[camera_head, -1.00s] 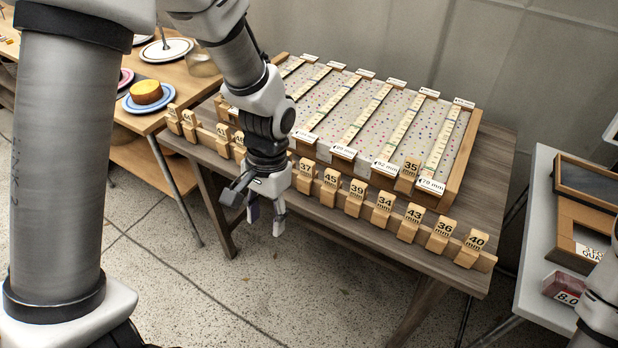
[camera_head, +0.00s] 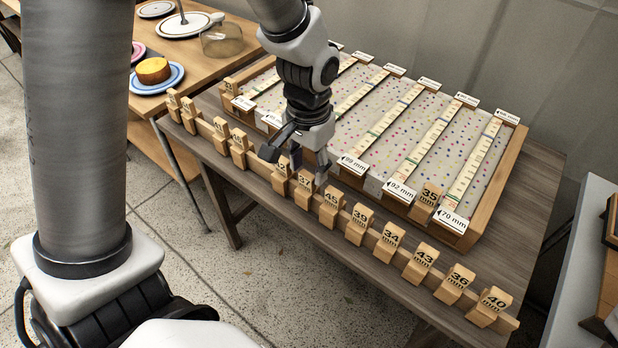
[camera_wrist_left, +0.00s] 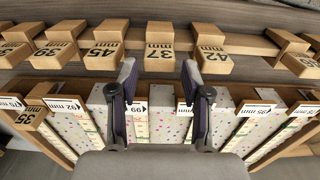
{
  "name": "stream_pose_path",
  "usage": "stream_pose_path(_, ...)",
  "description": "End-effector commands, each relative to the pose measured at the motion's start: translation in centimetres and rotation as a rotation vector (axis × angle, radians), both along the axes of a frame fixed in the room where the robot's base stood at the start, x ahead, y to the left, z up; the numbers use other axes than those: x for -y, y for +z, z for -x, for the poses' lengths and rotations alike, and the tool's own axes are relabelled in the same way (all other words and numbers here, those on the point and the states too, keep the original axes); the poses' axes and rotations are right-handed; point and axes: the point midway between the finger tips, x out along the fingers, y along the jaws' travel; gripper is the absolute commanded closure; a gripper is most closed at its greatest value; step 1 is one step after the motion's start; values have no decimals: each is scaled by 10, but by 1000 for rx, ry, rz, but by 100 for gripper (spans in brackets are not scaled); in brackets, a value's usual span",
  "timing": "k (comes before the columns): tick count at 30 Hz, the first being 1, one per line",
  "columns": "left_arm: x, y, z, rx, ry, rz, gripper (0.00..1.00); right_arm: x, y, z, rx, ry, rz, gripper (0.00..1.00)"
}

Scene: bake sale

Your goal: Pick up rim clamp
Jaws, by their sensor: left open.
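Wooden rim clamps with printed millimetre numbers sit in a row on a wooden rail (camera_head: 345,217) along the table's front. My left gripper (camera_head: 297,166) is open and empty, pointing down at the row near the clamp marked 37 (camera_head: 305,190). In the left wrist view the open fingertips (camera_wrist_left: 159,72) point toward that clamp (camera_wrist_left: 160,52), which lies just beyond the gap between them. The 42 clamp (camera_wrist_left: 213,58) and 45 clamp (camera_wrist_left: 103,55) flank it. A clamp marked 35 (camera_head: 427,203) sits on the front rim of the wooden tray (camera_head: 487,205). My right gripper is out of view.
The speckled slab (camera_head: 410,125) in the tray has measuring strips and millimetre tags close behind the row. A side table (camera_head: 205,60) at upper left holds plates, a yellow cake (camera_head: 153,70) and a glass jar (camera_head: 222,40). Another table (camera_head: 570,225) stands at right.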

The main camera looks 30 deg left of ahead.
Motion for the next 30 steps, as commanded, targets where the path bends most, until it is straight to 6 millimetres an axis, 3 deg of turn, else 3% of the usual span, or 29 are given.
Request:
stream_pose_path(3,1,-24,1,-5,0,1,52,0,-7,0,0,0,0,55)
stream_pose_path(11,1,-29,0,-1,0,1,52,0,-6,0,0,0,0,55)
stream_pose_path(15,1,-28,0,-1,0,1,97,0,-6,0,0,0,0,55)
stream_pose_path(25,1,-26,0,0,0,1,98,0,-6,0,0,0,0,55)
stream_pose_path(30,1,1,-1,4,0,0,98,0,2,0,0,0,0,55)
